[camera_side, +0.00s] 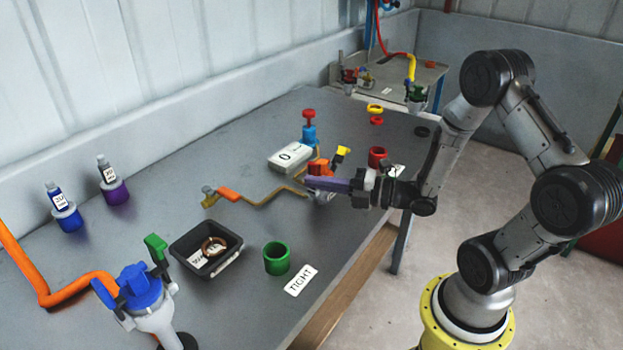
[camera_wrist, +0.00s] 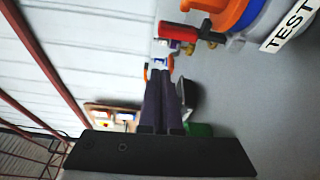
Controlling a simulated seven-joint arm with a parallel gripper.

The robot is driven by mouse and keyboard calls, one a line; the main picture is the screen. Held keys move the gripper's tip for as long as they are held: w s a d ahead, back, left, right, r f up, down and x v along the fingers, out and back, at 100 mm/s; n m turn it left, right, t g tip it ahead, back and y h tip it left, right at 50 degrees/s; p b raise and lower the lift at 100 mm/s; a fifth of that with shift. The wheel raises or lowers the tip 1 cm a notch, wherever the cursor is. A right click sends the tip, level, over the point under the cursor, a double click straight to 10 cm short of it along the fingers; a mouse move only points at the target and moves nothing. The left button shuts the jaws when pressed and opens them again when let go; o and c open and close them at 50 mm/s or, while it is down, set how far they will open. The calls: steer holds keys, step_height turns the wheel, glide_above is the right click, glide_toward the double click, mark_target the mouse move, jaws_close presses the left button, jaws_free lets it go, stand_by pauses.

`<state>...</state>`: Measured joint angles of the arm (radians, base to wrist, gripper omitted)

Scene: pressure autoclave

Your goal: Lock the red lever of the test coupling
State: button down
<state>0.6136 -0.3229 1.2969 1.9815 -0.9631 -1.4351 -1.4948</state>
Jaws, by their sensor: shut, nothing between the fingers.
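The red lever (camera_wrist: 182,31) sticks out leftward from the coupling there. My gripper (camera_side: 308,182) is shut and empty, its purple fingers close beside the coupling in the side view. In the wrist view the fingertips (camera_wrist: 160,78) are below the red lever in the picture, with a visible gap.
A bent pipe with an orange sleeve (camera_side: 229,195) runs left from the coupling. A white gauge box (camera_side: 290,157) and a blue-and-red valve (camera_side: 309,131) stand behind. A black tray (camera_side: 190,266), green ring (camera_side: 277,258) and blue-topped coupling (camera_side: 140,284) are nearer the camera.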

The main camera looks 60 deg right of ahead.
steer(key=v, duration=0.8)
steer(key=shift+f, duration=0.15)
